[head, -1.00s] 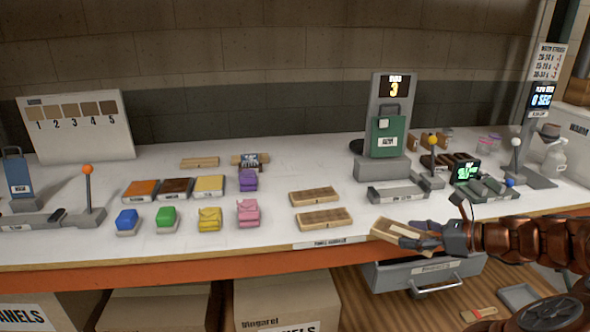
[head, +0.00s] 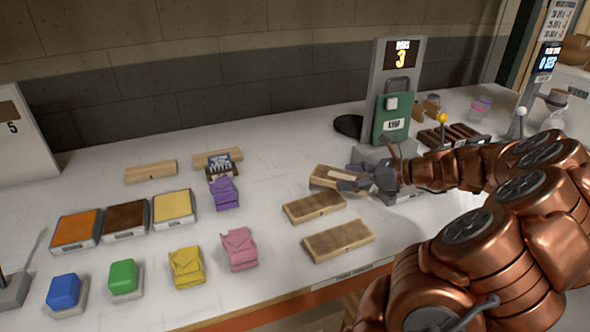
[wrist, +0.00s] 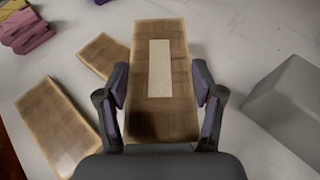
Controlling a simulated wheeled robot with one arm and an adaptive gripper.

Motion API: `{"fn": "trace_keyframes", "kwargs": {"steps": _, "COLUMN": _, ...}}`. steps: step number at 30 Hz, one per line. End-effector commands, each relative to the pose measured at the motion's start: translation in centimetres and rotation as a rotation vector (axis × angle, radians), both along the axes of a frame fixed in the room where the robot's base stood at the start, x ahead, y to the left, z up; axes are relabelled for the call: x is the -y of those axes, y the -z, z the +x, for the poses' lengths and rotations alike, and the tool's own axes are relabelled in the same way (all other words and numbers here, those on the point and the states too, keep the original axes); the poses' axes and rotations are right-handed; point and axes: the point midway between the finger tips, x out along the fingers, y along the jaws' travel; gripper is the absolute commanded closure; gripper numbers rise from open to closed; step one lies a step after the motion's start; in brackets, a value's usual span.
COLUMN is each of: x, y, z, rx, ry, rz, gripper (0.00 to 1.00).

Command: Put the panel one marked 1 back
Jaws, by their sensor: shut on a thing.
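My gripper (head: 362,182) is shut on a light wooden panel (head: 328,176) over the white bench. In the wrist view the fingers grip the sides of this panel (wrist: 173,110), which has a pale blank strip on its face; I see no number on it.
A grey stand with a green plate (head: 391,120) and a display reading 3 is behind my gripper. Orange, brown and yellow trays (head: 173,209), coloured packs (head: 238,249) and two more wooden pieces (head: 151,171) occupy the left. The bench between the packs and the panels has bare patches.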

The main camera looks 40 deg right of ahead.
Motion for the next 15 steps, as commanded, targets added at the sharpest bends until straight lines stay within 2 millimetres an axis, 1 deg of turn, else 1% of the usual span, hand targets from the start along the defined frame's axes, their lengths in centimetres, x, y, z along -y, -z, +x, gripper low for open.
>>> {"fn": "trace_keyframes", "kwargs": {"steps": 3, "x": -0.8, "y": 0.0, "z": 2.2, "rx": 0.000, "ry": -0.005, "rz": 0.001, "gripper": 0.76}}
{"fn": "trace_keyframes", "kwargs": {"steps": 15, "x": -2.5, "y": 0.9, "z": 9.4, "rx": -0.001, "ry": -0.001, "rz": 0.002, "gripper": 0.76}}
